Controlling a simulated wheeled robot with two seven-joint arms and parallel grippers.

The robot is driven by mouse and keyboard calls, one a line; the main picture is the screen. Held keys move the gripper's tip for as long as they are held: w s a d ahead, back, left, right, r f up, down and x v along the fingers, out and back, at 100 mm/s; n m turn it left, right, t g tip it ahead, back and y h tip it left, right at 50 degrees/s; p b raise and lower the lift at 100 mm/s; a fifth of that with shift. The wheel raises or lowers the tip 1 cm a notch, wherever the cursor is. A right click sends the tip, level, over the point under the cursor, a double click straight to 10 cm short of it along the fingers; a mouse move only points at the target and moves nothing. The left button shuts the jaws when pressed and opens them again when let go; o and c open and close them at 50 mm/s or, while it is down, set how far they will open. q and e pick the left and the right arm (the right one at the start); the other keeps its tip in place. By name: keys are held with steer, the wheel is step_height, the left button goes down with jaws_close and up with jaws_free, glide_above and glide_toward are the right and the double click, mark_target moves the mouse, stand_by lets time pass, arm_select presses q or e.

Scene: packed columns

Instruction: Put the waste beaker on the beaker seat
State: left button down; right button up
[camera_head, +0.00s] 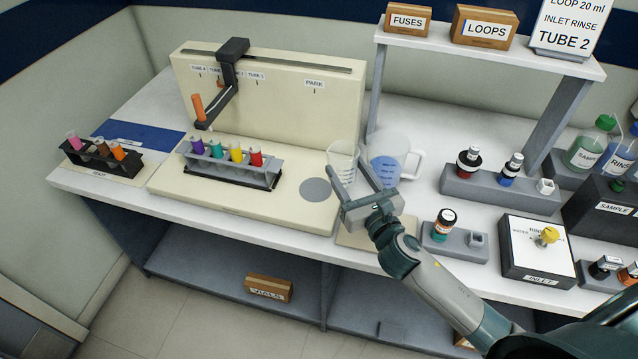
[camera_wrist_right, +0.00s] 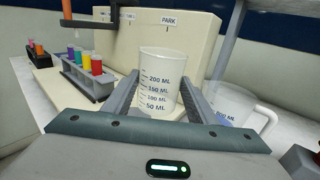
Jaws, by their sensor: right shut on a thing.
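The waste beaker (camera_head: 343,153) is a small clear beaker, upright between the fingers of my right gripper (camera_head: 350,170). In the right wrist view the beaker (camera_wrist_right: 161,75) shows 50 to 200 ML marks, with a finger on each side. The gripper is shut on it. The beaker seat looks to be the grey round disc (camera_head: 316,190) on the cream machine's base. The beaker is up and to the right of this disc in the head view, not over its middle. I cannot tell its height above the bench. My left gripper is not in view.
A jug of blue liquid (camera_head: 385,168) stands close to the right of the beaker. A rack of coloured tubes (camera_head: 232,170) is left of the disc. The cream panel (camera_head: 290,105) rises behind. Bottle blocks (camera_head: 500,190) stand further right.

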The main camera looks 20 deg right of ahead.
steer(key=w+a+f, duration=0.4)
steer(key=w, duration=0.1)
steer(key=shift+w+a+f, duration=0.1)
steer(key=shift+w+a, duration=0.05)
steer(key=shift+a, duration=0.2)
steer(key=shift+w+a+f, duration=0.2)
steer(key=shift+w+a, duration=0.05)
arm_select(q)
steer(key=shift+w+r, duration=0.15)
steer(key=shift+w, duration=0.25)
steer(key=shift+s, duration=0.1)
arm_select(e)
steer(key=shift+f, duration=0.1)
steer(key=shift+f, duration=0.3)
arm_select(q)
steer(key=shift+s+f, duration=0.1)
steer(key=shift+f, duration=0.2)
arm_select(e)
steer(key=shift+f, duration=1.6)
arm_select(q)
steer(key=shift+b, duration=0.3)
